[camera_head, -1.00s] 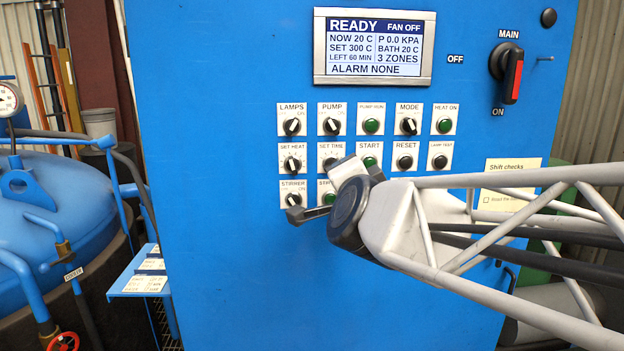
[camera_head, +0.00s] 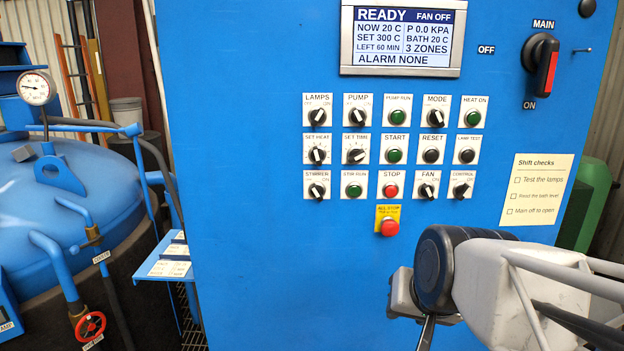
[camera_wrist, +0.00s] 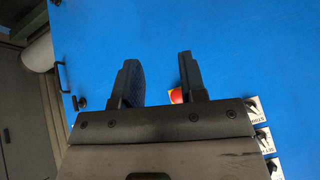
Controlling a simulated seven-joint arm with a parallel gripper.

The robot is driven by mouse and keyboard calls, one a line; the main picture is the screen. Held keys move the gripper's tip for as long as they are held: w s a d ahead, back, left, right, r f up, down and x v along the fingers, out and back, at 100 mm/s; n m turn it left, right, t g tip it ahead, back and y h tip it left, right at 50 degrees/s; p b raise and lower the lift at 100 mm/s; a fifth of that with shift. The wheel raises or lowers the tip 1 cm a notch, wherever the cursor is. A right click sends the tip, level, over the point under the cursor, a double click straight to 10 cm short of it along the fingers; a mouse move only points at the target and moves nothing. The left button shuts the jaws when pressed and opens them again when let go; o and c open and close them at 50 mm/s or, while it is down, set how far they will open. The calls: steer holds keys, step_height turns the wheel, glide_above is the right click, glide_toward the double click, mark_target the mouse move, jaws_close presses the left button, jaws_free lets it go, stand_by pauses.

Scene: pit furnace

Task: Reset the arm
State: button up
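My gripper (camera_head: 427,333) is low in front of the blue control cabinet (camera_head: 270,270), below and right of the button rows. Only part of it shows in the head view, at the bottom edge. In the wrist view, my gripper (camera_wrist: 158,62) has two dark fingers apart with a gap between them. Nothing is held in the gap. The red all-stop button (camera_head: 389,228) sits on a yellow plate above and left of my gripper. A red button also shows beside the right finger in the wrist view (camera_wrist: 175,96).
The display (camera_head: 402,40) reads READY, fan off, alarm none. The main switch (camera_head: 541,66) is at upper right. A paper of shift checks (camera_head: 537,190) is at right. The blue furnace lid (camera_head: 50,200) with a gauge (camera_head: 36,88) stands left, near a label shelf (camera_head: 168,262).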

steer(key=s+d+f+n+g+h, duration=0.1)
steer(key=s+d+f+n+g, duration=0.1)
steer(key=s, duration=0.6)
step_height(320, 180, down, 2)
steer(key=shift+d+g, duration=0.75)
steer(key=shift+g, duration=0.25)
steer(key=shift+w, duration=0.1)
stand_by(0.9)
